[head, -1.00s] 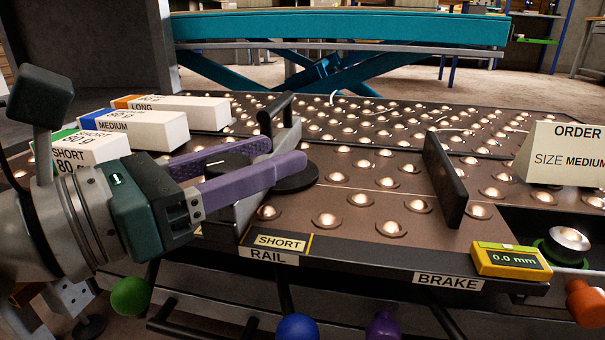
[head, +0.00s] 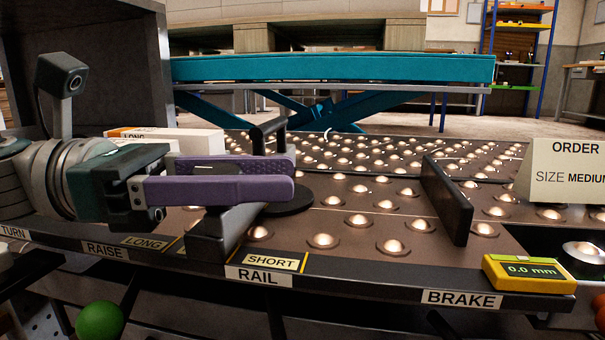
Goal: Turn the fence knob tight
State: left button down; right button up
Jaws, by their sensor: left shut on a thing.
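A round black disc (head: 290,203), which looks like the fence knob, shows low beside the fingertips. My left gripper (head: 292,176) comes in level from the left. Its purple fingers are shut at the fence, over the disc's near side, and hide most of what they grip. I take this to be the knob. My right gripper is out of view.
A ball-topped table (head: 345,222) lies around the fence, with an upright black plate (head: 446,200) to the right. A yellow readout (head: 528,274) shows 0.0 mm beside an ORDER card (head: 568,172). A white LONG ream (head: 190,139) stands behind my arm. A teal lift (head: 335,69) is behind.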

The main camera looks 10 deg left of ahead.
pick_arm(q)
jog(key=shift+s+f+m+g, duration=0.1)
jog(key=shift+f+m+g, duration=0.1)
jog(key=shift+m+g, duration=0.3)
jog(key=shift+c, duration=1.7)
grip_release()
jog(key=shift+d+r, duration=0.1)
jog(key=shift+a+r+p, duration=0.1)
jog(key=shift+a+p, duration=0.2)
jog(key=shift+a, duration=0.25)
jog(key=a, duration=0.2)
jog(key=a+p, duration=0.1)
jog(key=a, duration=0.2)
jog(key=s+a+p, duration=0.1)
jog(key=a, duration=0.1)
jog(key=shift+a, duration=0.35)
jog(key=shift+s+a, duration=0.1)
jog(key=shift+a, duration=0.5)
